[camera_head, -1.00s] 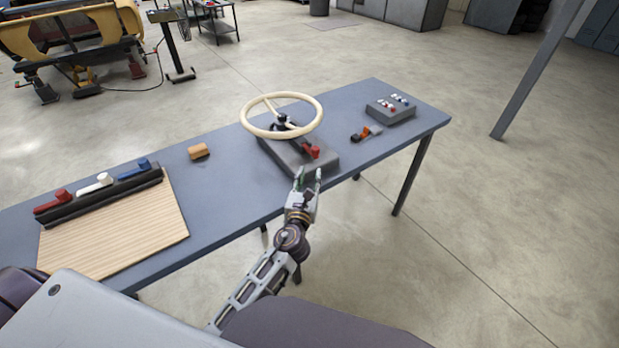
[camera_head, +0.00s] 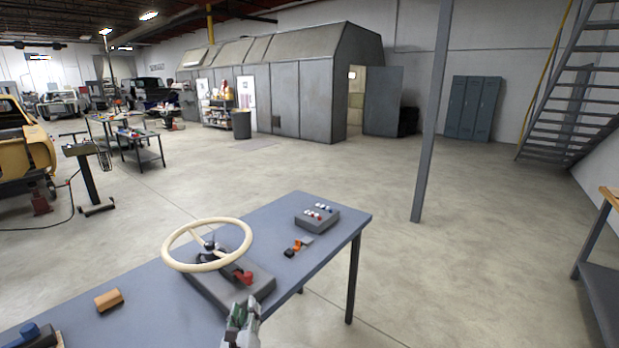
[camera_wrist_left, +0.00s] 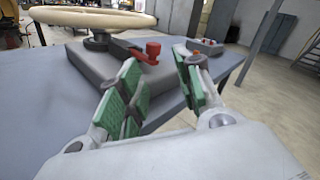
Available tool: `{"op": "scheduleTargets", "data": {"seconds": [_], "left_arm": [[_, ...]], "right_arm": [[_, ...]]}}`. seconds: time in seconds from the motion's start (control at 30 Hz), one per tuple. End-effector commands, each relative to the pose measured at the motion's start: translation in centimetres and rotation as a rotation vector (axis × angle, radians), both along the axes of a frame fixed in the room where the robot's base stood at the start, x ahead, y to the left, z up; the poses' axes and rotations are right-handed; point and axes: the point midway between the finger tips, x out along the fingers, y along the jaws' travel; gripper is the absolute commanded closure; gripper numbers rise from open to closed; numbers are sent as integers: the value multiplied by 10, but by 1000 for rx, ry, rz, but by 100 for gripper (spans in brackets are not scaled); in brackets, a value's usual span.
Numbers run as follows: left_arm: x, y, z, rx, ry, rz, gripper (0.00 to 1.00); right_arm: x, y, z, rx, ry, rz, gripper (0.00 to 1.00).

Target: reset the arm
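My left gripper (camera_head: 241,318) is at the bottom edge of the head view, just in front of the grey base (camera_head: 215,290) of the steering wheel (camera_head: 168,247). In the left wrist view its two green-padded fingers (camera_wrist_left: 157,62) stand apart with nothing between them, so it is open and empty. A red-knobbed lever (camera_head: 243,277) on the base lies just beyond the fingers and also shows in the left wrist view (camera_wrist_left: 153,49). Most of my left arm is out of the head view. My right gripper is not in view.
The blue-grey table (camera_head: 150,318) also bears an orange-brown block (camera_head: 108,299), a button box (camera_head: 317,217) and small orange and black pieces (camera_head: 297,247). A post (camera_head: 432,120) stands behind the table. A workbench (camera_head: 603,270) is at the right edge. Floor between is clear.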

Motion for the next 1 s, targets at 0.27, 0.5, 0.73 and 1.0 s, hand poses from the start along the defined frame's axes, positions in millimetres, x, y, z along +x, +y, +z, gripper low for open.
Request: {"op": "scheduleTargets", "data": {"seconds": [0.27, 0.5, 0.73, 1.0], "left_arm": [[1, -9, -14, -366, 6, -32, 65], [0, -19, -60, -705, 78, -35, 65], [-7, -26, -128, -1038, 185, 16, 65], [-34, -26, -236, -1441, 332, 183, 65]], "right_arm": [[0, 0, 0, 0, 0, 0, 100], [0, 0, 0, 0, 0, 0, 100], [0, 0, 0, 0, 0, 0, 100], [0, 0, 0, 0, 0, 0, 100]]}}
